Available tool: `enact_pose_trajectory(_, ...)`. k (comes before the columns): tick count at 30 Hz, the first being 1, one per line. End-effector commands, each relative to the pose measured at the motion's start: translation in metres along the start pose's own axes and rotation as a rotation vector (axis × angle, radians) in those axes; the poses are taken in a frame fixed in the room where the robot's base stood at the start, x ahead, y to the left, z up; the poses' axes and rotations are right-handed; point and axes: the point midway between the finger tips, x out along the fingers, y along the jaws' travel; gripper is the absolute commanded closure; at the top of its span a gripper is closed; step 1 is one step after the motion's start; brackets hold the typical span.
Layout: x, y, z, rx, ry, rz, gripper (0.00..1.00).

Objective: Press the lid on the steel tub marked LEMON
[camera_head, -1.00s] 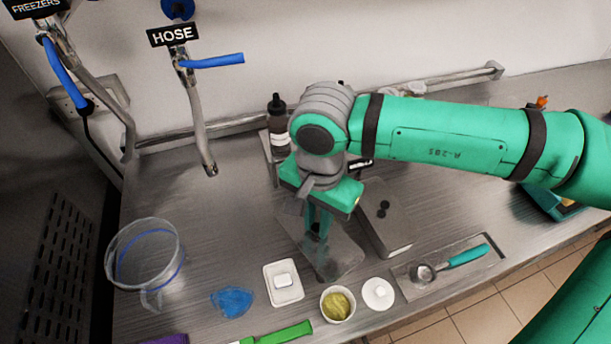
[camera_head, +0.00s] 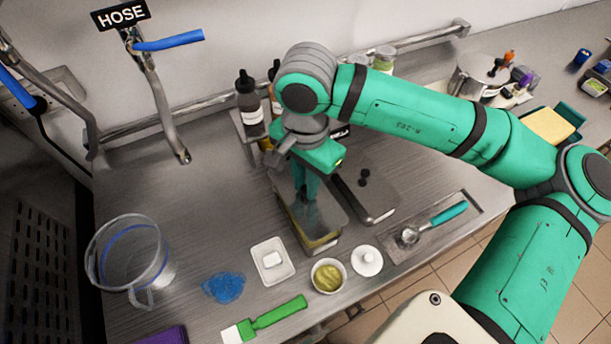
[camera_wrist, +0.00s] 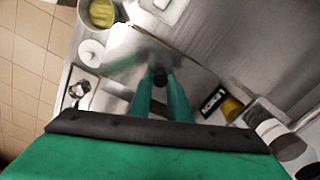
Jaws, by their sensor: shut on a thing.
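My gripper (camera_head: 306,200) is shut on the black knob of a steel lid (camera_head: 318,212), pointing down. The knob (camera_wrist: 160,77) shows between the fingertips in the wrist view, with the shiny lid (camera_wrist: 125,62) around it. The lid is over a steel tub (camera_head: 318,246), whose front side shows a yellowish band below the lid. Whether the lid touches the rim all round, I cannot tell. A black label with white marks (camera_wrist: 212,103) is beside the fingers in the wrist view; its word is not readable.
A second steel tub with a knobbed lid (camera_head: 380,211) stands close at right. In front are a white dish (camera_head: 260,275), a bowl of yellow-green stuff (camera_head: 328,277), a white round lid (camera_head: 367,262) and a scoop (camera_head: 448,213). Bottles (camera_head: 250,110) stand behind; a clear jug (camera_head: 130,255) is left.

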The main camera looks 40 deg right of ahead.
Motion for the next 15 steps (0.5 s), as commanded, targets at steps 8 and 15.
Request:
enact_pose_trajectory(8,0.024,-0.001,0.001,-0.003,0.000,0.000,1.00)
enact_pose_trajectory(15,0.039,-0.001,0.001,-0.002,0.000,0.000,1.00)
